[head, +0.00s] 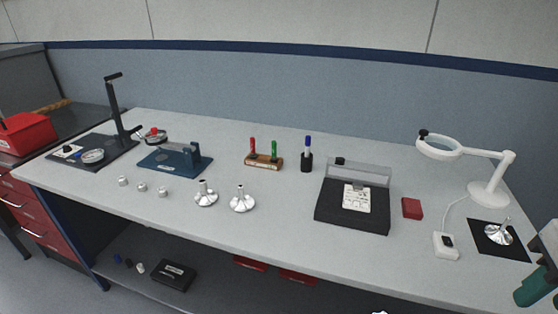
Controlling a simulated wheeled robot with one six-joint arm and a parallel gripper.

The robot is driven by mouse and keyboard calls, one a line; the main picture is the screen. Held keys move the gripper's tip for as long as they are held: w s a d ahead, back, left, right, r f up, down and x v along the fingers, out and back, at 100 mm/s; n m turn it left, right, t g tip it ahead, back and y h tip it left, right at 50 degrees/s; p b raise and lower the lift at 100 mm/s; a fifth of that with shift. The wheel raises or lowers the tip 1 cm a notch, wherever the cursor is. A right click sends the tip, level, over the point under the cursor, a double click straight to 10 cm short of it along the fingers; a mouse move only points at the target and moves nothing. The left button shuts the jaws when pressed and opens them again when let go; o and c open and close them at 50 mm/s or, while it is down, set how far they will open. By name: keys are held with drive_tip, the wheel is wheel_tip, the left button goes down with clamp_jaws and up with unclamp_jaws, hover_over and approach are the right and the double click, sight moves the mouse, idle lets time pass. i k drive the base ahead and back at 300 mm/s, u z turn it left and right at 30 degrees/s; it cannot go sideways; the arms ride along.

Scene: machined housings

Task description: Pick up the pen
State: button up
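A pen with a blue cap (308,141) stands upright in a small black holder (306,163) near the back middle of the bench. A red-capped pen or marker (252,145) and a green-capped one (274,148) stand upright in a brown wooden block (263,162) to its left. Which of these is the task's pen cannot be told from the view. My gripper does not show clearly. Only a tiny white piece appears at the bottom edge, and I cannot tell what it is.
Several metal housings (242,200) and small caps lie at the front left of the grey bench (290,225). A black tray device (352,218) and red block (412,208) stand to the right. A magnifier lamp (488,192) stands far right. Bench is clear in front of the pens.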

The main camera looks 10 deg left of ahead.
sight(308, 137)
drive_tip(key=u, duration=0.9)
drive_tip(key=k, duration=1.15)
drive_tip(key=u, duration=1.2)
drive_tip(key=i, duration=1.75)
drive_tip(key=z, duration=1.4)
drive_tip(key=i, duration=0.85)
drive_tip(key=z, duration=0.9)
